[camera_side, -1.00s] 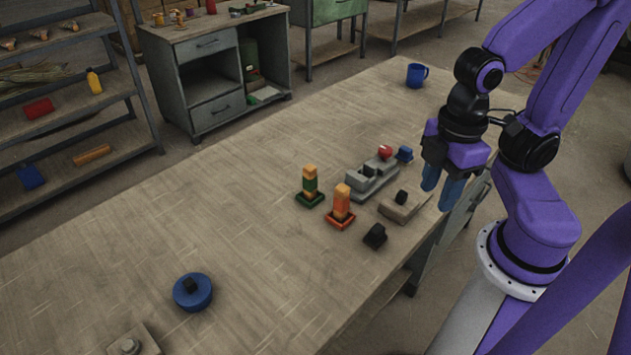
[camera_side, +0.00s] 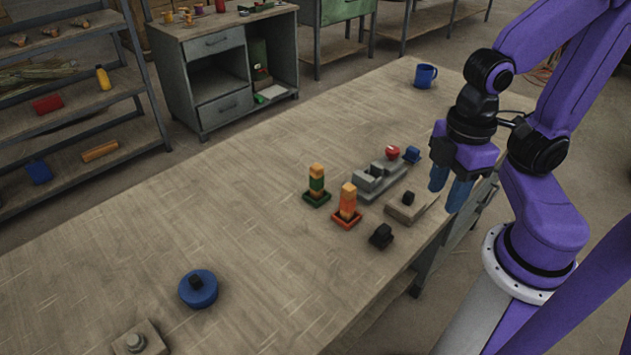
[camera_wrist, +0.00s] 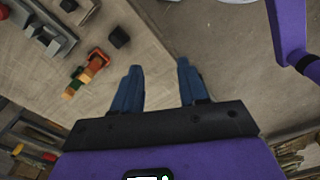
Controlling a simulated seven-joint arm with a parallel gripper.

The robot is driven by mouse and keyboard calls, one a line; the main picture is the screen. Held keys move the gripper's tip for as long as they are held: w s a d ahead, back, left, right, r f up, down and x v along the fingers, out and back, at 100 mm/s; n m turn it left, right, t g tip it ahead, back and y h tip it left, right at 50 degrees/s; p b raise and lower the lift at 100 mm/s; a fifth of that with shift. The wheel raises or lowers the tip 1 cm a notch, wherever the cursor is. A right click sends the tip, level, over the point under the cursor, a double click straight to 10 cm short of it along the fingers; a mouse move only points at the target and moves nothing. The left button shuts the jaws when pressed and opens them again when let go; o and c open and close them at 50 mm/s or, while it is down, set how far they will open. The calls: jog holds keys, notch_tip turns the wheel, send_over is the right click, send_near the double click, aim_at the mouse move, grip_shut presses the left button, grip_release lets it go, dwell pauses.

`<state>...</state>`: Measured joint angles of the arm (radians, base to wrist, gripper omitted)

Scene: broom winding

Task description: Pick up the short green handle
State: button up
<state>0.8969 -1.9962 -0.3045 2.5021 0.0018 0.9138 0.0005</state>
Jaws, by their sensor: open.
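My gripper (camera_side: 449,190) hangs at the table's right edge, fingers down, open and empty, well to the right of both handles. In the wrist view, my blue fingers (camera_wrist: 160,68) are apart with nothing between them. The orange holder shows there to their left, with green and orange handle parts partly overlapping.
A grey block fixture (camera_side: 378,180) with a red knob and a small blue piece stand behind the handles. A wooden block (camera_side: 408,208) and a black piece (camera_side: 381,236) lie nearer my gripper. A blue mug (camera_side: 425,76) stands far back.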

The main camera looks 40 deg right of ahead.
dwell(0.4)
jog(key=o, duration=0.4)
